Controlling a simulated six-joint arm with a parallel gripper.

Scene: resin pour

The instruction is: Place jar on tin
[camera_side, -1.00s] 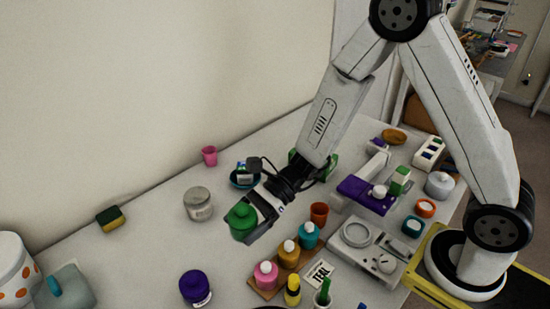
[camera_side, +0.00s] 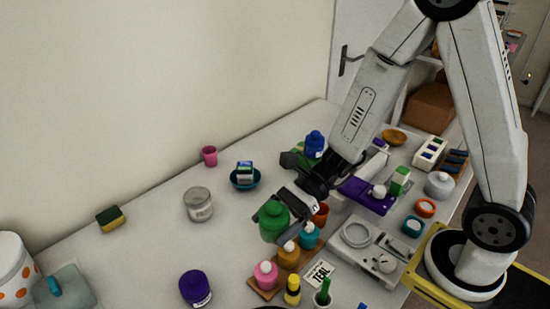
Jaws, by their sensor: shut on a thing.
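My gripper (camera_side: 287,208) is shut on a green jar (camera_side: 272,224). The jaws partly cover the jar, which is near the middle of the work table. A silver-grey lidded round container (camera_side: 198,205), which looks like the tin, stands upright to the left of the jar. Bare table lies between them, and nothing is on top of the tin. I cannot tell exactly how high the jar is above the table.
A wooden rack with pink (camera_side: 265,275), orange (camera_side: 289,255) and teal (camera_side: 309,236) bottles is close to the jar. A purple jar (camera_side: 195,289) stands in front. A blue bowl (camera_side: 245,181) holds a small box. A grey scale-like device (camera_side: 375,250) is on the right.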

